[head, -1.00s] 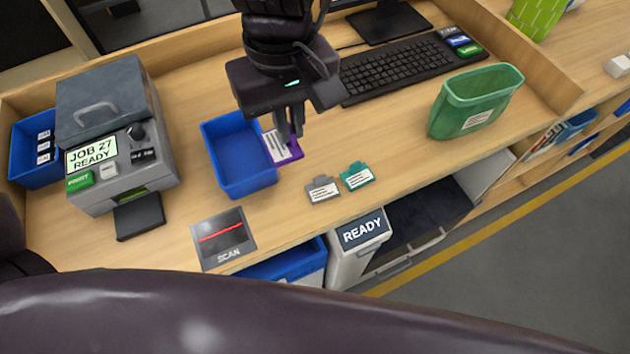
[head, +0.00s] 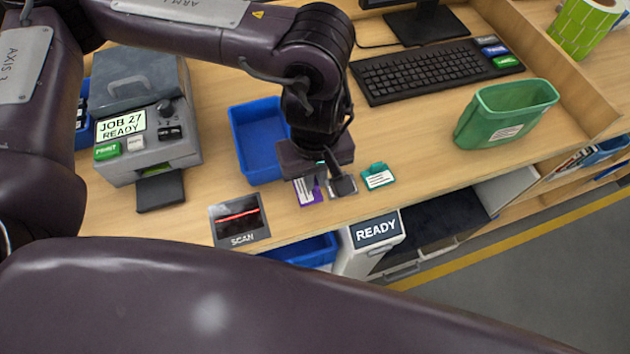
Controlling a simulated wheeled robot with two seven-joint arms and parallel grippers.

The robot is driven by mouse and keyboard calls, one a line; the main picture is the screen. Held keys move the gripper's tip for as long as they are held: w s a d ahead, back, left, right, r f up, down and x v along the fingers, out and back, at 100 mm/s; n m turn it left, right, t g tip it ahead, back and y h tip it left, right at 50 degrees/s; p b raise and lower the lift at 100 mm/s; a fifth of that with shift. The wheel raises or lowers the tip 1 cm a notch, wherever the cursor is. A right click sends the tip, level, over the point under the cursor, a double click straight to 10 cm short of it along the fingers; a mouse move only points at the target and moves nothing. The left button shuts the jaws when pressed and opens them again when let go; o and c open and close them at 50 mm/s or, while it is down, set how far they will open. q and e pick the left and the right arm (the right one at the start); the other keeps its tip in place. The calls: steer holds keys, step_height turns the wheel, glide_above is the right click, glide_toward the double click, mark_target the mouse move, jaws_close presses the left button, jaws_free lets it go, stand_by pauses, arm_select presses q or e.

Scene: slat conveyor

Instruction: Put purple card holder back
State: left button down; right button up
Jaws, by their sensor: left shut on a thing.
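The purple card holder (head: 308,192) with a white label shows under my left gripper (head: 326,186), at the front of the desk. The gripper is shut on it, and the jaws hide part of it. I cannot tell whether the holder touches the desk. A grey card holder (head: 342,188) is just to its right, partly hidden behind a finger. A teal card holder (head: 378,176) lies further right, uncovered. My right gripper is not in view.
An empty blue bin (head: 258,145) stands left behind the gripper. The scan pad (head: 239,222) is at the front left, the label printer (head: 150,130) further left. A keyboard (head: 430,72) and green bin (head: 505,115) stand to the right. The desk's front edge is close.

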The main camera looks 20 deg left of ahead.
arm_select(q)
steer(key=shift+f, duration=1.85)
steer(key=c, duration=1.6)
jaws_free()
steer(key=shift+o, duration=0.2)
steer(key=shift+r, duration=0.15)
step_height(320, 180, up, 12)
steer(key=shift+r+b, duration=0.1)
steer(key=shift+b, duration=0.5)
steer(key=shift+s, duration=0.1)
